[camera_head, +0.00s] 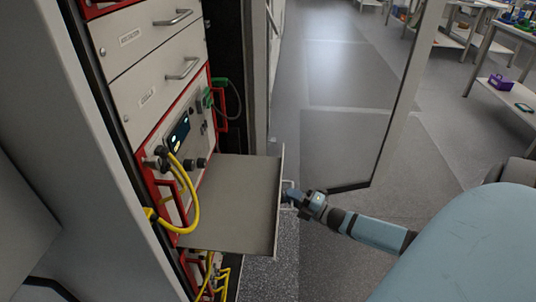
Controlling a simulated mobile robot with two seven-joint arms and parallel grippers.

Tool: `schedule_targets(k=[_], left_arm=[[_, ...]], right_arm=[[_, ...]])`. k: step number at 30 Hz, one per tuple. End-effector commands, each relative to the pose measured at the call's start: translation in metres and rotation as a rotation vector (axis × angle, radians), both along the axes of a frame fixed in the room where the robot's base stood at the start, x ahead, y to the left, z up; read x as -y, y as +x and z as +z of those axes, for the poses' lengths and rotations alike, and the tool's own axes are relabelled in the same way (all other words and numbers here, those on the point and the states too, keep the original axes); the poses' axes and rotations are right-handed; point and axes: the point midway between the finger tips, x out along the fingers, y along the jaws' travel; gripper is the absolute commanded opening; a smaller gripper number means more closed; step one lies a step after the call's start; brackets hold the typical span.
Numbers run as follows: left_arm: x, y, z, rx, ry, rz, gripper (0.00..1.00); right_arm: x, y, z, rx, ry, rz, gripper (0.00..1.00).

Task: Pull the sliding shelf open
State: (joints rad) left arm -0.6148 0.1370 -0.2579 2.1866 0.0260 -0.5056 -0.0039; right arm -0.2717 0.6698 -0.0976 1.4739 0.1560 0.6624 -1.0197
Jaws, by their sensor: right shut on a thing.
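The sliding shelf (232,205) is a flat grey panel that sticks out of the rack on the left, below the unit with the small display. Its outer edge has a thin raised lip with a small handle. My right gripper (289,196) is at this edge, shut on the shelf's handle. The arm reaches in from the lower right. The fingertips are small and partly hidden by the gripper body. My left gripper is not in view.
The rack holds white drawers (157,68) with metal handles and a red-framed unit (178,140) with yellow cables (193,215). An open glass door (368,100) stands right of the shelf. Grey floor (440,160) is clear beyond; tables stand at the upper right.

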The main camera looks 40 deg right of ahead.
Motion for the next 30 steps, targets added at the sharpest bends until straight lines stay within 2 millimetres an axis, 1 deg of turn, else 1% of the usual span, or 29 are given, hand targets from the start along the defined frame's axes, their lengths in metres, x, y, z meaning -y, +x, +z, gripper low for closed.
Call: schedule_targets(k=[1,3,8,12,21,22,23,24,25,30], left_arm=[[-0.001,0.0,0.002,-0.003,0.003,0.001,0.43],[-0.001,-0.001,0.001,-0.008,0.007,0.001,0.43],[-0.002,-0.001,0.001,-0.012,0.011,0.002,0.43],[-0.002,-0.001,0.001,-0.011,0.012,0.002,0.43],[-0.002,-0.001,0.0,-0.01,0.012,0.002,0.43],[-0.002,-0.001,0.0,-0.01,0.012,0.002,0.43],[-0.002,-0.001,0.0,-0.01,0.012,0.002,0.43],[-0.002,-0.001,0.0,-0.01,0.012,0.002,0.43],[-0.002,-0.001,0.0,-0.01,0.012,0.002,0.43],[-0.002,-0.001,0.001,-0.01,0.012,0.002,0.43]], right_arm=[[0.005,-0.008,0.001,-0.003,0.0,-0.001,0.0],[0.012,-0.015,0.0,-0.004,0.001,0.0,0.0],[0.022,-0.026,-0.001,-0.002,0.0,-0.001,0.0],[0.025,-0.029,-0.001,-0.001,0.001,0.0,0.0],[0.025,-0.029,-0.001,0.0,0.001,0.0,0.0],[0.025,-0.029,-0.001,0.0,0.001,0.0,0.15],[0.025,-0.029,-0.001,0.0,0.001,0.0,0.22],[0.025,-0.029,-0.001,0.0,0.001,0.0,0.31],[0.025,-0.029,-0.001,0.0,0.001,0.0,0.34],[0.025,-0.028,-0.001,0.0,0.001,0.0,0.34]])
